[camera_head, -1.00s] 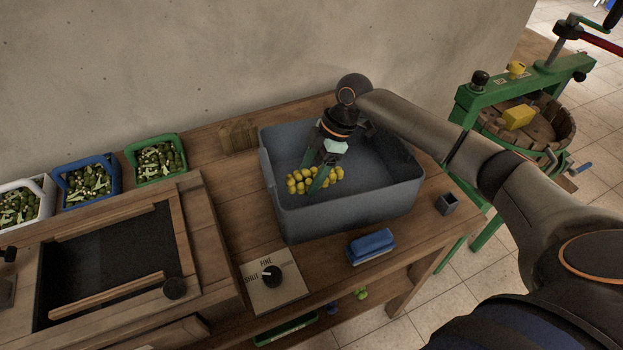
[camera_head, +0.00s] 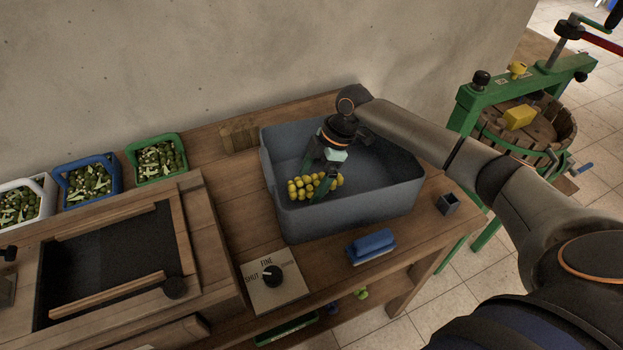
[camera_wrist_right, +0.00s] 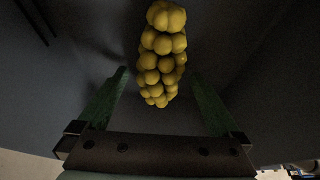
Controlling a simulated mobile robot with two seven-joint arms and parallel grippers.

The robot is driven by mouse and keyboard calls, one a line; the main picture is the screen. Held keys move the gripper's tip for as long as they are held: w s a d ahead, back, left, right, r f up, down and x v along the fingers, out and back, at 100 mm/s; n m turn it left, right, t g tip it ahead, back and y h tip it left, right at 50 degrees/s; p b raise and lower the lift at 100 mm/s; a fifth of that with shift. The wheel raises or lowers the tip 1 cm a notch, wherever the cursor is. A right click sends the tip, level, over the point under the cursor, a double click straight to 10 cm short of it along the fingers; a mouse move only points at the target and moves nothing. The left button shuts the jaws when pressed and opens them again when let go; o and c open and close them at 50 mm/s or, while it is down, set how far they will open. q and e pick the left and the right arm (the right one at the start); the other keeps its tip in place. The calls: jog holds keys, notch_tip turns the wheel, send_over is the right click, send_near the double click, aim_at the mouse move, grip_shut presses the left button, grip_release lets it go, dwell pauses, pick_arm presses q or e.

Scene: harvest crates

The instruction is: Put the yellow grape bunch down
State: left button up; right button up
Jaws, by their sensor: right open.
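The yellow grape bunch (camera_head: 303,186) is inside the grey crate (camera_head: 350,208), near its front left part. It also shows in the right wrist view (camera_wrist_right: 163,55), against the crate's dark inside. My right gripper (camera_head: 318,184) reaches down into the crate at the bunch. In the right wrist view its two green fingers (camera_wrist_right: 162,100) stand wide apart, one on each side of the bunch's near end, with gaps between fingers and grapes. Part of the bunch is hidden behind a finger in the head view. My left gripper is not in view.
A blue brush-like block (camera_head: 371,245) and a small dark cup (camera_head: 448,204) are on the bench by the crate. A dial panel (camera_head: 272,288) is in front. Green (camera_head: 134,153), blue (camera_head: 58,184) and white trays stand left. A green press (camera_head: 470,98) is at right.

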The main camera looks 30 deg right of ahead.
jog(key=w+v, duration=0.1)
jog(key=v, duration=1.1)
jog(key=shift+s+r, duration=0.2)
jog(key=shift+s, duration=0.25)
